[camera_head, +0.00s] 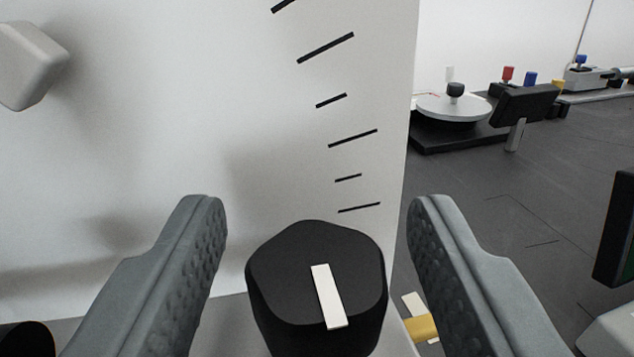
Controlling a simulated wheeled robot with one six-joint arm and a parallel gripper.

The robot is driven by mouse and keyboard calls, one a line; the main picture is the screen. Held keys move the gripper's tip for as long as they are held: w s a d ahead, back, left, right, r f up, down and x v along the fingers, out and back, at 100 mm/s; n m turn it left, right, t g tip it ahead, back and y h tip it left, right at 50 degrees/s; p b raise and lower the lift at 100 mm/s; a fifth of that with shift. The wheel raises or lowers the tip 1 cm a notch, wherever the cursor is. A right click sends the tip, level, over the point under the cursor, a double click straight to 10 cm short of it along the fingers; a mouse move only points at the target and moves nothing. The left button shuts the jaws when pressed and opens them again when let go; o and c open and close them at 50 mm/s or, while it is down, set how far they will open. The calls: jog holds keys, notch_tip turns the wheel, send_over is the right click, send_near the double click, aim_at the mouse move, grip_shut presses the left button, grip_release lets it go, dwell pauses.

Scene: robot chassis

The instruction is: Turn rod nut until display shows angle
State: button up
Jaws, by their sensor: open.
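A black faceted nut with rounded corners (290,262) is at the bottom centre, with a white bar mark on its top face. My gripper (317,215) is open, with one grey padded finger on each side of the nut. A gap shows between the nut and each finger. Behind the nut stands a white panel (250,90) with a column of black scale marks. A dark screen-like panel edge (618,230) shows at the right edge; no reading on it is visible. A yellow piece (421,327) shows beside the right finger.
A light grey rounded block (28,65) projects from the panel at upper left. On the dark floor behind at right stand a round grey disc with a black knob (453,105), a black tilted panel (524,104) and small red and blue parts. A dark rounded thing is at lower left.

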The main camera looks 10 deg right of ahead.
jog(key=shift+w, duration=0.2)
jog(key=c, duration=1)
jog(key=shift+o, duration=0.2)
jog(key=shift+d+n+y, duration=0.1)
jog(key=shift+n+y, duration=0.5)
jog(key=shift+y, duration=0.3)
jog(key=shift+f+n+y, duration=0.1)
jog(key=shift+n+y, duration=1.1)
jog(key=shift+y, duration=0.7)
jog(key=shift+n+y, duration=1.2)
jog(key=shift+y, duration=0.7)
jog(key=shift+n+g+y, duration=0.9)
jog(key=shift+n+y, duration=0.55)
jog(key=shift+y, duration=0.55)
jog(key=shift+n+g+y, duration=0.9)
jog(key=shift+n+y, duration=0.55)
jog(key=shift+y, duration=0.55)
jog(key=shift+g, duration=0.3)
